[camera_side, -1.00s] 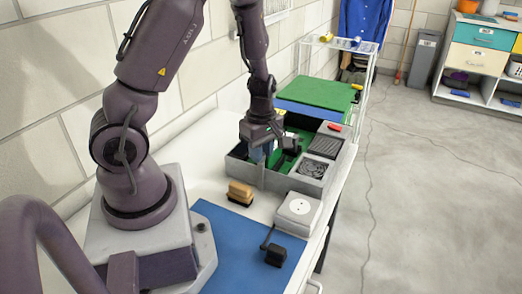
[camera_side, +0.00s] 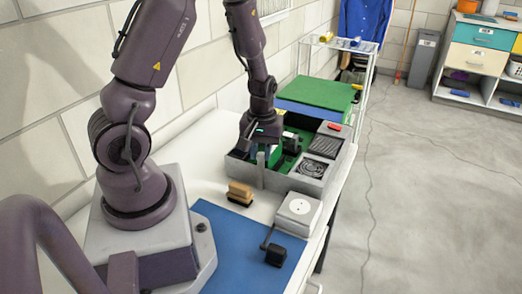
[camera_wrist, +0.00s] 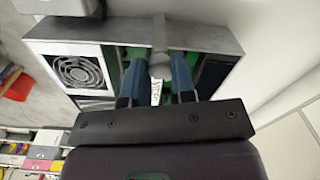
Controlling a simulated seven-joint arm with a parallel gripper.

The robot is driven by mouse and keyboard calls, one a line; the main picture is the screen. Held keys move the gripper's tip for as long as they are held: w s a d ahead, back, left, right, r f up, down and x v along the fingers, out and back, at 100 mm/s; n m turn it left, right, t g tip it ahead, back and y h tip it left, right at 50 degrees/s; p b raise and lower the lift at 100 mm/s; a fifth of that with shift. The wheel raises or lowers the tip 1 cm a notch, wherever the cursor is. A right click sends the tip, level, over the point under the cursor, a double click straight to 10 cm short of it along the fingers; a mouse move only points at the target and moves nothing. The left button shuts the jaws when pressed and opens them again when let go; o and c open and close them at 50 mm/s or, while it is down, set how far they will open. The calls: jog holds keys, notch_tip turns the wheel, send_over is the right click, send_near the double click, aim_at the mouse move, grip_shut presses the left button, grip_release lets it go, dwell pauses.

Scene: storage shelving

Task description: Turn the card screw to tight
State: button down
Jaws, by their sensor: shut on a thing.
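The open grey case (camera_side: 238,172) stands on the white bench, with a green board (camera_side: 308,123) inside. In the side view, my gripper (camera_side: 264,153) is lowered at the case's near-left wall, and its fingertips are partly hidden. In the wrist view, my gripper (camera_wrist: 159,62) has its two blue fingers on either side of a grey rounded piece, which looks like the card screw (camera_wrist: 160,66), at the case wall. It is shut on that piece. A small white label with dark letters (camera_wrist: 156,92) shows between the fingers, too blurred to read surely.
A round-grilled fan (camera_wrist: 78,72) sits in the case beside the fingers. A brown block-like brush (camera_side: 240,192), a white box (camera_side: 298,212) and a black item (camera_side: 275,255) on a blue mat (camera_side: 222,225) lie in front.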

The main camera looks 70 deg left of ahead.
aim_at(260, 155)
jog(key=m, duration=0.5)
dwell(0.6)
jog(key=c, duration=0.9)
grip_release()
jog(key=shift+c, duration=0.2)
notch_tip(260, 155, up, 13)
jog(key=shift+d, duration=0.1)
jog(key=s+d+r+m+t, duration=0.3)
jog(key=d+r, duration=0.3)
jog(key=d, duration=0.1)
jog(key=s+d+r+m+t, duration=0.2)
jog(key=s+d+r+m, duration=0.2)
jog(key=d+r, duration=0.2)
jog(key=shift+s+d+t, duration=0.25)
jog(key=shift+d+t, duration=0.15)
jog(key=shift+d, duration=0.5)
